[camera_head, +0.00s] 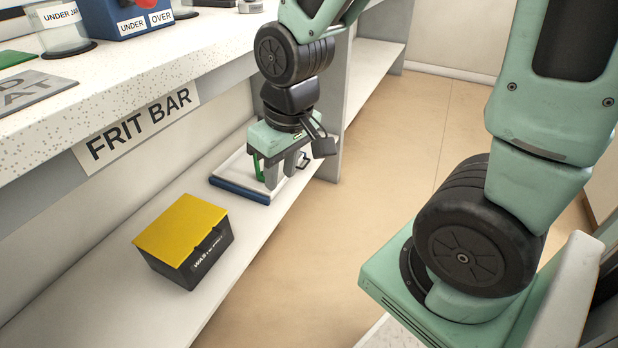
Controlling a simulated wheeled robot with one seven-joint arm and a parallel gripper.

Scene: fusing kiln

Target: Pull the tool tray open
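A shallow white tray with a blue front edge (240,191) lies on the low shelf under the counter; I take it to be the tool tray. A green item (258,168) shows at the tray, beside my gripper. My gripper (281,180) points down over the right part of the tray. Its two fingers stand apart, with nothing visible between them. The gripper hides part of the tray, and I cannot tell whether the fingertips touch it.
A black box with a yellow lid (181,229) stands on the low shelf (215,295), nearer than the tray. The speckled counter (130,75) labelled FRIT BAR overhangs the shelf. A shelf-end panel (350,110) stands behind my gripper. The floor (390,150) to the right is clear.

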